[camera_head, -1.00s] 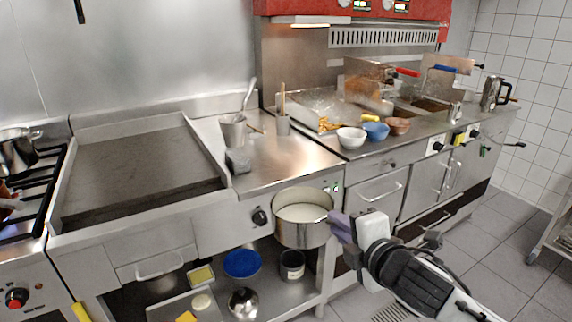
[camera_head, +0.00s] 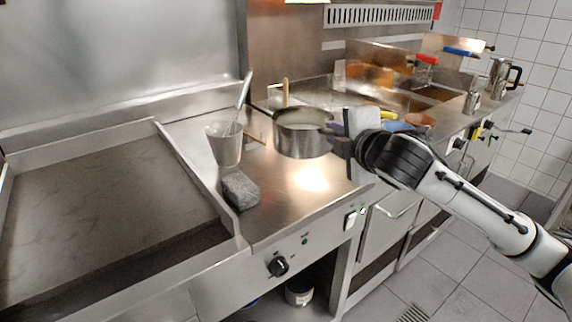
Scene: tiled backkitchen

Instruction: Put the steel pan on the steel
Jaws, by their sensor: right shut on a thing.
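The steel pan (camera_head: 302,142) is in the middle of the head view, above the bare steel counter (camera_head: 285,212) to the right of the griddle. A bright spot shows on the steel just below the pan. My right gripper (camera_head: 340,140) is shut on the pan at its right side. The gripper partly hides the grip point. Whether the pan's base touches the steel cannot be told for sure; it looks raised. My left gripper is not in view.
A steel container with a utensil (camera_head: 224,145) and a grey block (camera_head: 240,190) stand left of the pan. The griddle (camera_head: 90,205) fills the left. A blue bowl (camera_head: 398,127) and a brown bowl (camera_head: 420,119) are behind my right arm. Free steel lies in front of the pan.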

